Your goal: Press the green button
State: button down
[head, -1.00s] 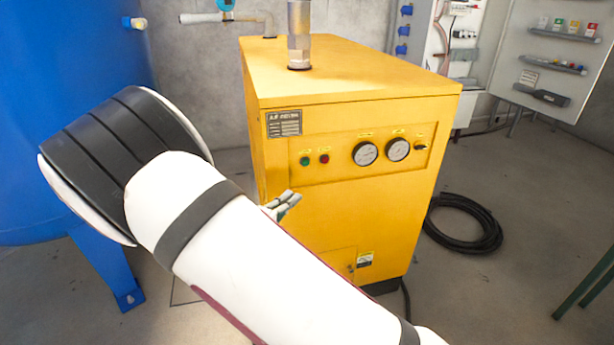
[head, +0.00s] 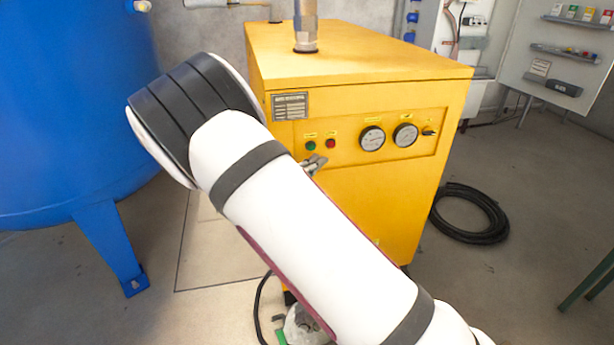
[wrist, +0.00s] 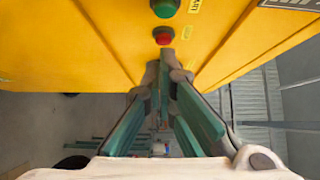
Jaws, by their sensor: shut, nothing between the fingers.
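The green button (head: 311,146) is on the front panel of the yellow cabinet (head: 360,210), left of the red button (head: 331,143). In the wrist view the green button (wrist: 164,8) is at the top edge, partly cut off, with the red button (wrist: 163,36) below it. My gripper (head: 314,162) is shut and empty, just under the two buttons in the head view. In the wrist view my gripper's fingertips (wrist: 164,66) appear just below the red button, nearer to it than to the green one. I cannot tell whether they touch the panel.
Two round gauges (head: 388,137) and a small black switch (head: 429,132) are right of the buttons. A blue tank (head: 70,110) stands at the left. A coiled black hose (head: 470,213) lies on the floor at the right. My arm hides part of the cabinet's front.

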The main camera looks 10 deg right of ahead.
jog(key=w, duration=0.3)
jog(key=shift+w+a+b, duration=0.15)
jog(key=shift+b, duration=0.15)
jog(key=shift+w+r+p, duration=0.1)
jog(key=shift+w+p, duration=0.35)
jog(key=shift+w, duration=0.5)
jog(key=shift+s+p, duration=0.25)
jog(key=shift+p, duration=0.05)
jog(key=p, duration=0.3)
send_near(315, 149)
jog(key=s+a, duration=0.1)
jog(key=s, duration=0.5)
jog(key=shift+s+a, duration=0.15)
jog(key=shift+a, duration=0.15)
